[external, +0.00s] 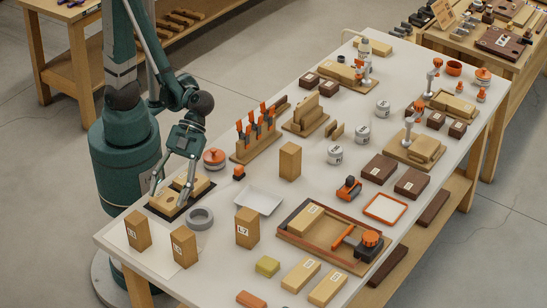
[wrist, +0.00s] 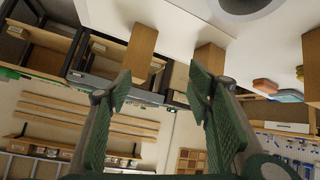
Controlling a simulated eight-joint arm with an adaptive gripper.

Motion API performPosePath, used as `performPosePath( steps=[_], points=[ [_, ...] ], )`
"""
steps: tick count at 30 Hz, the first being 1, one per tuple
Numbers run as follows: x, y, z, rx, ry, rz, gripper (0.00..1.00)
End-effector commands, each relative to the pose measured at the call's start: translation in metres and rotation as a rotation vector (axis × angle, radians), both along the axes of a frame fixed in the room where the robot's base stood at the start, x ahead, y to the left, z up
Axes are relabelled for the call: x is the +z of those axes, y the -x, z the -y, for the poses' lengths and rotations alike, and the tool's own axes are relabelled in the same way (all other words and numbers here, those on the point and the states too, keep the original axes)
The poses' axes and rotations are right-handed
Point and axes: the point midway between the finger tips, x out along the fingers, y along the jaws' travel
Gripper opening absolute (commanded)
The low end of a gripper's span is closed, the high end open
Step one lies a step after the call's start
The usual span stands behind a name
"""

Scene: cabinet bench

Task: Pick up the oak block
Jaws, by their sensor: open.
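Several tan wooden blocks are in view, and I cannot tell which one is the oak block. Upright tan blocks stand at the near left of the bench: a left one (external: 137,230), a middle one (external: 183,248) and a right one (external: 247,228). Another upright block (external: 290,160) stands further back. My gripper (external: 172,188) is open and empty, fingers pointing down near a dark-based wooden piece (external: 187,186). In the wrist view my gripper (wrist: 160,84) shows spread fingers, with one tan block (wrist: 140,50) and another (wrist: 209,57) beyond the fingertips, apart from them.
A grey ring (external: 200,218) and a white tray (external: 259,200) lie near the upright blocks. A wooden tray (external: 290,236) holds a labelled block and an orange-handled tool. A rack (external: 254,147) with orange-handled tools stands behind. Small clear patches lie between things.

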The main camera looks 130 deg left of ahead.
Motion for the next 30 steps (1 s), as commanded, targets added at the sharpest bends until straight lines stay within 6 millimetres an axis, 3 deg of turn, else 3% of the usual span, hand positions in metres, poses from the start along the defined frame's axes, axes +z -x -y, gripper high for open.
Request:
performPosePath(
  steps=[15,30],
  points=[
    [0.001,0.018,0.045,-0.273,0.202,0.183,0.51],
    [0.002,0.027,0.054,-0.344,0.265,0.248,0.51]
  ],
)
